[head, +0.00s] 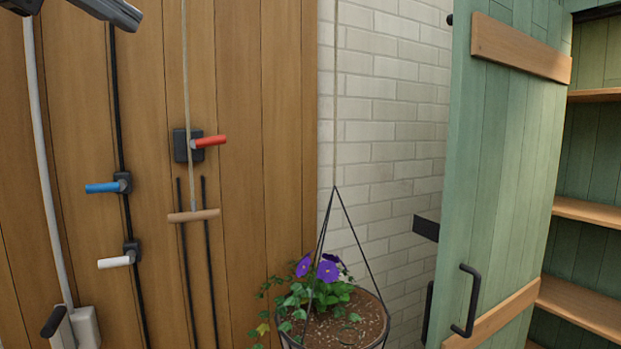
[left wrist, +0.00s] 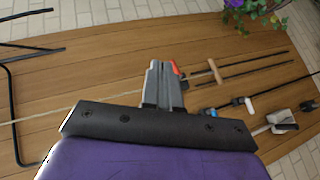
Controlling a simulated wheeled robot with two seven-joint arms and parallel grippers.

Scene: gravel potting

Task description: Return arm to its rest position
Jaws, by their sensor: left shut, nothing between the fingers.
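My left gripper (head: 118,14) shows at the top left edge of the head view, partly cut off, in front of the wooden plank wall. In the left wrist view its two grey fingers (left wrist: 161,68) are together with nothing between them. It appears apart from the red-handled lever (head: 209,141), which shows just beyond the fingertips in the left wrist view (left wrist: 176,68). My right gripper is in neither view.
Below are a blue lever (head: 103,187), a white lever (head: 115,262) and a wooden pull bar (head: 193,215) on a cord. A hanging pot with purple flowers (head: 327,270) is at centre bottom. A green door (head: 500,170) stands open beside shelves (head: 585,212).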

